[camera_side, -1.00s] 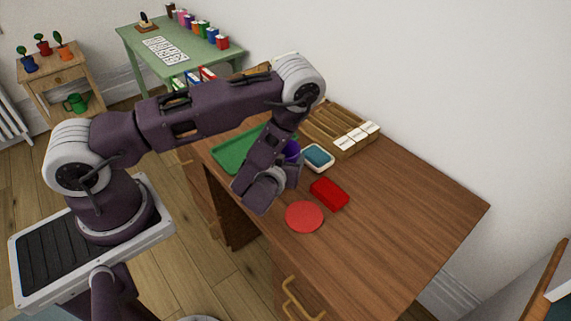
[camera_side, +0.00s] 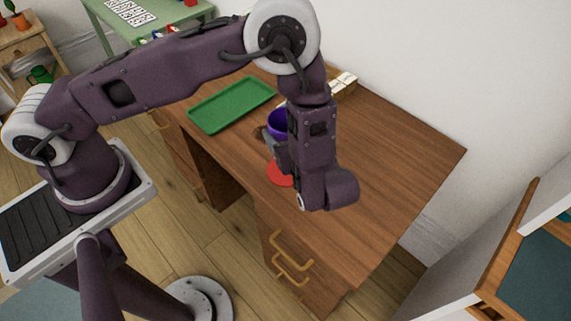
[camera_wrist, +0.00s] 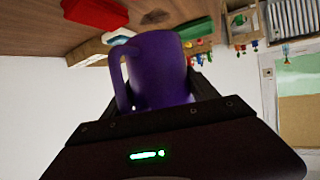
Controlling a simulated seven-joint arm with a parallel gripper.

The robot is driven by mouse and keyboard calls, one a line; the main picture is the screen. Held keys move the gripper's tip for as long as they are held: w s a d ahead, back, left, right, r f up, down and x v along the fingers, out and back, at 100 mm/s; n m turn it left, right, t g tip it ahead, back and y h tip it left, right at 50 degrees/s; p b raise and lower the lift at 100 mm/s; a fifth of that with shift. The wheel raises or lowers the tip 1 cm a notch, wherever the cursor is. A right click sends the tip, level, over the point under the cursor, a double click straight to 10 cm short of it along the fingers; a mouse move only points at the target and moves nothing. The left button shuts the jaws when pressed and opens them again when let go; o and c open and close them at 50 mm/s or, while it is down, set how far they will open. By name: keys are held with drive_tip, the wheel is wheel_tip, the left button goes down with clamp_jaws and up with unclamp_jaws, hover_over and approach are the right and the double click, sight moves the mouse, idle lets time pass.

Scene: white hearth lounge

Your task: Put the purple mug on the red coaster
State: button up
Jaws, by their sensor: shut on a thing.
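The purple mug (camera_side: 278,123) is held in my gripper (camera_side: 275,146), beside my wrist in the side view. In the wrist view the purple mug (camera_wrist: 160,70) sits between the jaws of my gripper (camera_wrist: 165,102), with its handle toward the left. The red coaster (camera_side: 279,175) lies on the desk, just below the mug in the side view. My arm hides its right part. I cannot tell how high the mug is above the desk.
A green tray (camera_side: 231,105) lies on the brown desk (camera_side: 385,150) at the back left. The desk's right part is clear.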

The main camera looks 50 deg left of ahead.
wheel_tip(320, 180, down, 9)
drive_tip(key=shift+r, duration=0.15)
drive_tip(key=o, duration=1.7)
